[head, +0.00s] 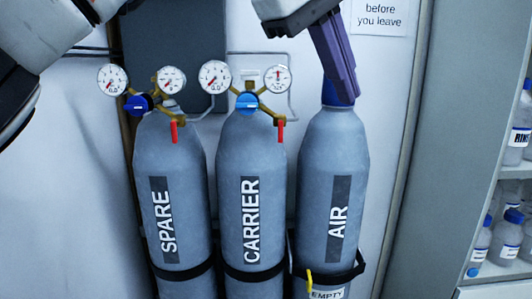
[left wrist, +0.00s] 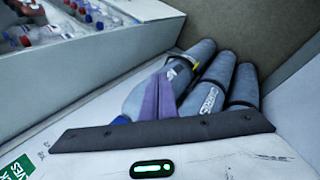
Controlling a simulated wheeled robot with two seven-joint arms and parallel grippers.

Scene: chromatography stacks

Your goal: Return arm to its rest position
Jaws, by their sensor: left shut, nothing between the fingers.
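My left gripper (head: 347,92) comes down from the top of the head view, its purple fingers closed together with nothing between them. The fingers overlap the blue top of the AIR cylinder (head: 328,160); I cannot tell whether they touch it. In the left wrist view, the closed fingers (left wrist: 160,96) lie in front of the same cylinder, whose blue top (left wrist: 121,120) shows left of them. My right gripper is in neither view.
The CARRIER cylinder (head: 250,150) and SPARE cylinder (head: 172,150) stand left of AIR, with gauges (head: 215,77) and red-handled valves on top. A yellow tag (head: 309,280) and an EMPTY label hang on AIR. Shelves of bottles (head: 508,238) stand at right.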

